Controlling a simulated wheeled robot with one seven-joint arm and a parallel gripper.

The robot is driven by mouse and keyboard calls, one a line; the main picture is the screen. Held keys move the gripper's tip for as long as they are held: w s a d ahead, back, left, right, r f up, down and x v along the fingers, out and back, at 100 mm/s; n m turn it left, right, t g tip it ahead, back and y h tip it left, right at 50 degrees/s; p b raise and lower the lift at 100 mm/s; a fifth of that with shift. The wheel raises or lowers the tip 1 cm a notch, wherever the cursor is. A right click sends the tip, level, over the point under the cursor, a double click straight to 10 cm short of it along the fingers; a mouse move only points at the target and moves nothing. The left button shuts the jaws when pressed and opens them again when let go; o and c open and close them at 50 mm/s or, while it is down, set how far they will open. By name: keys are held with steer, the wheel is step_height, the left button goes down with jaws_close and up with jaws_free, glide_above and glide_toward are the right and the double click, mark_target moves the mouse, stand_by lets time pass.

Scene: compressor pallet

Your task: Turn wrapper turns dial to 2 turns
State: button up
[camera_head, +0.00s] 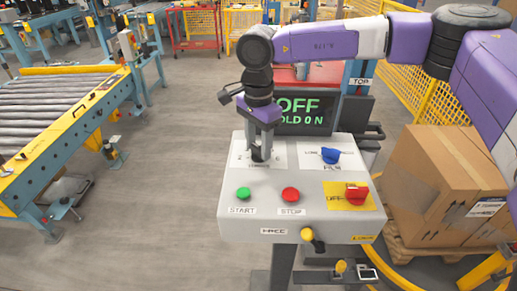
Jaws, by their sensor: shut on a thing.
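My gripper (262,150) points down over the control box (255,222) and is shut on the dark turns dial (257,155) at the back left of the panel. My gripper hides most of this dial and part of its label, so its setting cannot be read. A blue dial (330,155) sits to its right. A red switch (356,195) sits on a yellow plate at the front right. A green START button (243,193) and a red STOP button (291,194) are in front of my gripper.
A display (305,115) behind the panel reads OFF with a partly hidden line. A carton (440,180) stands on a pallet at right, by yellow fencing (425,80). A roller conveyor (60,110) stands at left. The floor between conveyor and control box is clear.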

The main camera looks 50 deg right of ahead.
mark_target(258, 147)
steer(key=n+b, duration=0.1)
steer(key=n, duration=0.3)
steer(key=n+b, duration=0.1)
steer(key=n, duration=0.4)
steer(key=shift+a, duration=0.1)
steer(key=shift+n, duration=0.3)
stand_by(0.4)
steer(key=o, duration=1.4)
steer(key=shift+r+b, duration=0.3)
steer(key=shift+r, duration=3.6)
